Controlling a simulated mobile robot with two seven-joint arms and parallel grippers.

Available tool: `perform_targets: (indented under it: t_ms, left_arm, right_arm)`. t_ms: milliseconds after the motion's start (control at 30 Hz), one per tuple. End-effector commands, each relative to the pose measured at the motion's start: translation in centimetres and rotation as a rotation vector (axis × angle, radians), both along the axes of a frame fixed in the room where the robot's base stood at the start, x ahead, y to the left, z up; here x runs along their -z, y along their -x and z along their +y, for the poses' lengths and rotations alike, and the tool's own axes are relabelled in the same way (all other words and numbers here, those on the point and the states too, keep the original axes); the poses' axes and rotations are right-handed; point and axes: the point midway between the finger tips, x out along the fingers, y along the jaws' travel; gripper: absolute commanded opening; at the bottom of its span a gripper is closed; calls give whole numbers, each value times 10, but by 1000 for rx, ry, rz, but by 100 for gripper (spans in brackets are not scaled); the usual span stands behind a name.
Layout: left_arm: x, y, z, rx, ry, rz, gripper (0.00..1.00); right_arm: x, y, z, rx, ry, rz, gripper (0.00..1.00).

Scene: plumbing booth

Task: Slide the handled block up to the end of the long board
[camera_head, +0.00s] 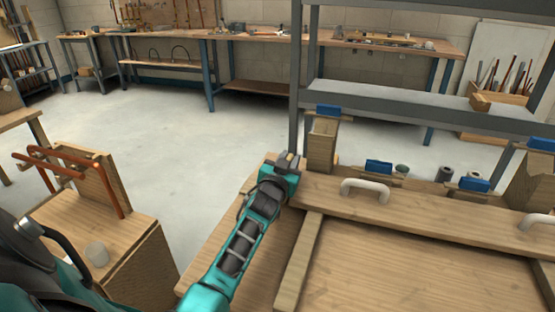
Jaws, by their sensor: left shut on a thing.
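The long board (430,218) lies across the wooden bench, with pale curved handles on its top. My left gripper (287,160) is at the board's left end, shut and pointing away from me. The handled block in its jaws is mostly hidden by the gripper and wrist. I cannot tell whether the block touches the board's end. My right gripper is not in view.
A wooden post (322,147) with a blue-topped clamp stands just right of my gripper. A grey shelf rack (390,94) rises behind the bench. A wooden stand with copper pipes (88,172) is at the left. The grey floor (190,130) between is clear.

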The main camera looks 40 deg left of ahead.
Motion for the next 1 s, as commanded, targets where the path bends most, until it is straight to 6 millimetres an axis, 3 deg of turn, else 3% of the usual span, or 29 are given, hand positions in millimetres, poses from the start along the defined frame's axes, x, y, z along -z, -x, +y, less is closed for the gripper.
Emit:
perform_targets:
  t_ms: [233, 267, 467, 767, 1000]
  left_arm:
    - [0, 0, 0, 0, -3, 2, 0]
    - [0, 0, 0, 0, -3, 2, 29]
    - [0, 0, 0, 0, -2, 2, 47]
    - [0, 3, -1, 0, -1, 1, 47]
    - [0, 33, -10, 0, 0, 3, 47]
  right_arm:
    - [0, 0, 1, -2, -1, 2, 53]
    - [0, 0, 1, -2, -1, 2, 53]
    - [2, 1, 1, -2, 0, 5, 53]
    - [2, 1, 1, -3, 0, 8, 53]
    - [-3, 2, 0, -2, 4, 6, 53]
